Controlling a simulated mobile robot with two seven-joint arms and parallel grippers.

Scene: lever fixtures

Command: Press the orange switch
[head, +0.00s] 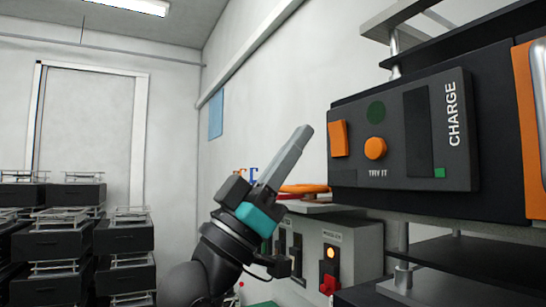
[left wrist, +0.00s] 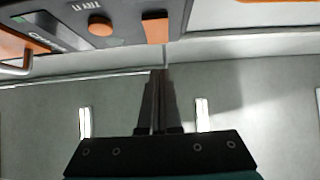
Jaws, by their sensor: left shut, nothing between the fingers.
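An orange rectangular switch (head: 339,139) stands out at the left edge of a dark panel (head: 430,100) marked CHARGE. A round orange button (head: 375,148) sits to its right, above the words TRY IT. My left gripper (head: 303,132) is shut and empty, its fingers pointing up and right, left of the panel in the picture. In the left wrist view, the shut fingers (left wrist: 158,73) point toward the rectangular switch (left wrist: 155,27), and a gap shows between them. The round button (left wrist: 100,24) is left of it there. My right gripper is not in view.
Below the panel is a grey box (head: 350,240) with dark switches, a lit lamp (head: 331,252) and a red knob (head: 327,284). An orange-edged unit (head: 532,130) is at the right. Stacked black boxes (head: 50,245) stand at the left.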

